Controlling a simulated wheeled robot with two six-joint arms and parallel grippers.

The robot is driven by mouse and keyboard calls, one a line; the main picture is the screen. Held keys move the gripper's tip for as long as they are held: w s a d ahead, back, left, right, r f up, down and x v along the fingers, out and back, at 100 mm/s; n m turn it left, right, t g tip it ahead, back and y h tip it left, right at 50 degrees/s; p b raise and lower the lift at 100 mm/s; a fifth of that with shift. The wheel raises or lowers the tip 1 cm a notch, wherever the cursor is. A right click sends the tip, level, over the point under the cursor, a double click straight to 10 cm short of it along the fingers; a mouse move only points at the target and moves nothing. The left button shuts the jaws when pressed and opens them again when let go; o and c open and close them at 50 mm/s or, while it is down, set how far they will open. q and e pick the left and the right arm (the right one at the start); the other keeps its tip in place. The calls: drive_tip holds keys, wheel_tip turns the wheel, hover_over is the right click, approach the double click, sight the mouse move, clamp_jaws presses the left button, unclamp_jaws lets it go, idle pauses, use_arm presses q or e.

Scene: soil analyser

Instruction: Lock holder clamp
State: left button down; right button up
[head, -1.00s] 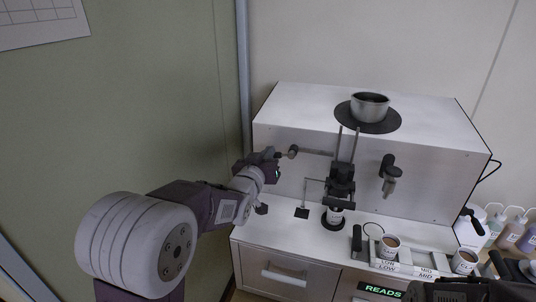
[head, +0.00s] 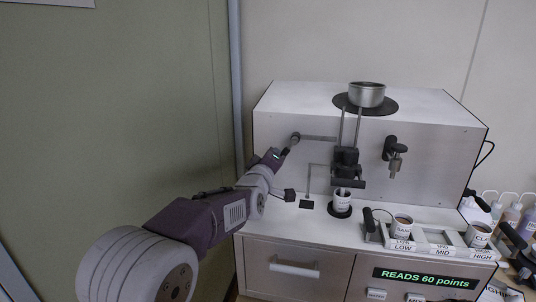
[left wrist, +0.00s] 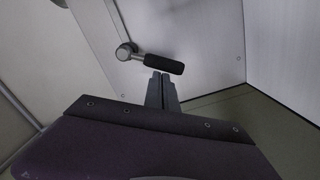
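The holder clamp (head: 345,163) is a black block on two vertical rods at the front of the white analyser. A white labelled cup (head: 342,201) stands below it on a dark round pad. A lever with a round grey pivot (head: 295,138) sits left of the clamp, on the analyser's front. Its black handle (left wrist: 164,63) shows in the left wrist view. My left gripper (left wrist: 160,76) has its fingers close together, tips right at the handle's lower side. Contact cannot be told. In the head view its tips are near the lever. My right gripper is not clearly visible.
A metal bowl (head: 367,95) sits on top of the analyser (head: 430,107). A nozzle-like fitting (head: 394,158) is on its front, right of the clamp. A rack (head: 430,238) with labelled cups stands at the front right. Bottles (head: 511,216) are at the far right.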

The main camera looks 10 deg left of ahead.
use_arm(q)
drive_tip(key=shift+d+f+n+b, duration=0.4)
drive_tip(key=shift+d+n+b, duration=0.1)
drive_tip(key=shift+n+b, duration=0.65)
drive_tip(key=shift+d+f+n+b, duration=0.5)
drive_tip(key=shift+n+b, duration=0.55)
drive_tip(key=shift+b, duration=0.2)
drive_tip(key=shift+d+f+n+b, duration=0.35)
drive_tip(key=shift+d+n+b, duration=0.15)
drive_tip(key=shift+n+b, duration=0.65)
